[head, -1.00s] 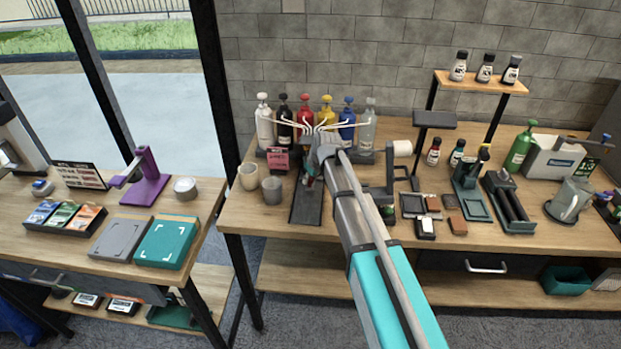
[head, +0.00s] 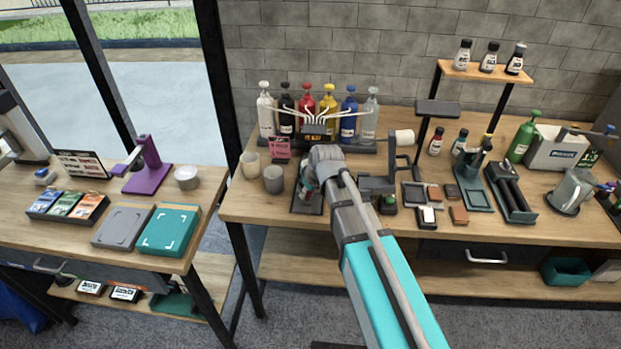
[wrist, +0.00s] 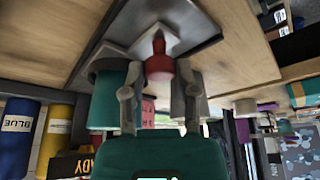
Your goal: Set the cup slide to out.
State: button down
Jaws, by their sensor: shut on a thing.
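The cup slide is a dark plate on a dark track (head: 308,203) in front of the row of pump bottles. In the wrist view its grey plate (wrist: 143,38) carries a red knob (wrist: 159,62). My gripper (head: 308,186) is over the track, and in the wrist view its two fingers (wrist: 160,80) are shut on the red knob. In the head view my wrist and arm hide most of the slide, so I cannot tell its exact position along the track.
Two cups (head: 273,179) stand just left of the track, close to my gripper. Behind it are pump bottles (head: 328,105) with thin spouts and a sign (head: 316,130). A stand with a white roll (head: 402,137) is close on the right. The bench's front edge is near.

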jog(key=s, duration=0.5)
jog(key=shift+s, duration=0.1)
jog(key=shift+c, duration=2)
grip_release()
jog(key=shift+r, duration=0.15)
